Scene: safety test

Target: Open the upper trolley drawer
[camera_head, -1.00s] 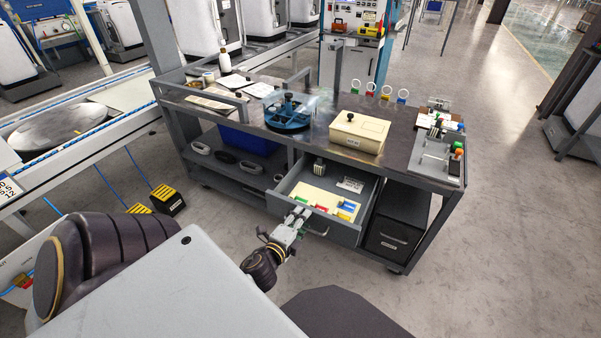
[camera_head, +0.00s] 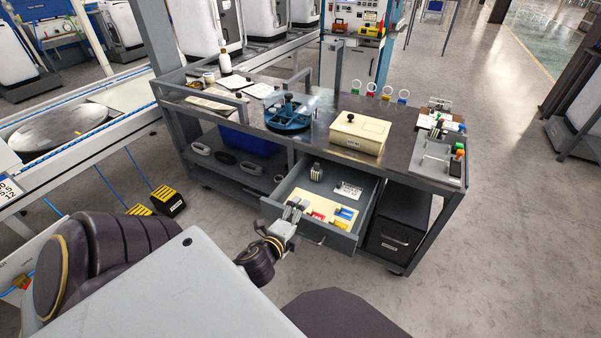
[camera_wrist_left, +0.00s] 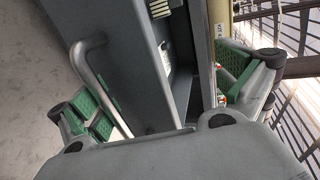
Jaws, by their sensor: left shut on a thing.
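The upper trolley drawer (camera_head: 352,238) is pulled out from the grey trolley (camera_head: 418,172), and its inside shows from above. Its bar handle (camera_wrist_left: 100,85) runs along the front panel in the left wrist view, close beside one finger. My left gripper (camera_head: 295,208) is at the drawer's front edge in the head view. In the left wrist view, its green-padded fingers (camera_wrist_left: 165,95) lie on either side of the front panel, shut on the drawer. The exact contact is partly hidden. My right gripper is not in view.
The drawer holds a cream tray with coloured pieces (camera_head: 320,208) and a white label card (camera_head: 348,190). A cream box (camera_head: 358,135) and blue round holder (camera_head: 287,120) stand on the trolley top. A dark lower drawer unit (camera_head: 388,240) is at right. Floor at right is clear.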

